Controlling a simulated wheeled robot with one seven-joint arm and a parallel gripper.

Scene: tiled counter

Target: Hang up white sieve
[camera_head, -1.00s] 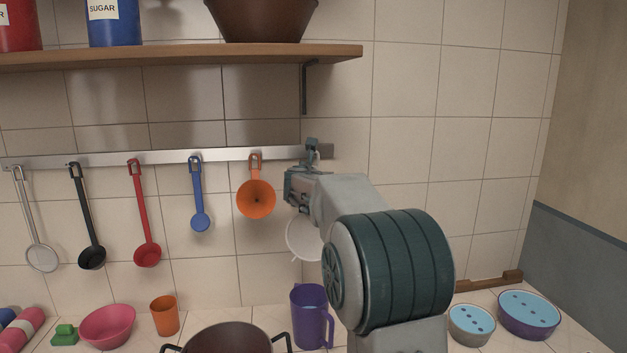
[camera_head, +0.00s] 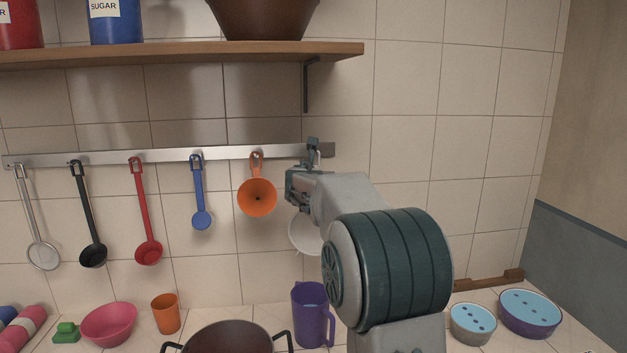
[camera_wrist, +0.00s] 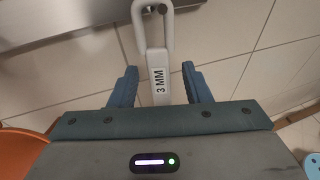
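The white sieve hangs upright at the right end of the metal rail. Its round bowl (camera_head: 304,236) shows below my gripper in the head view, partly hidden by my arm. In the wrist view its handle (camera_wrist: 158,75), marked "3 MM", stands between the fingers, with its loop in front of the rail (camera_wrist: 60,38). A small hook tip shows inside the loop; the exact contact is hard to see. My gripper (camera_wrist: 160,87) is open, with a gap on both sides of the handle. In the head view my gripper (camera_head: 306,170) is at the rail's right end.
An orange funnel (camera_head: 257,198) hangs just left of my gripper, then a blue spoon (camera_head: 200,200) and several other utensils. A wooden shelf (camera_head: 180,53) is above. A purple jug (camera_head: 311,318) and a pot (camera_head: 228,338) stand below. The wall to the right is clear.

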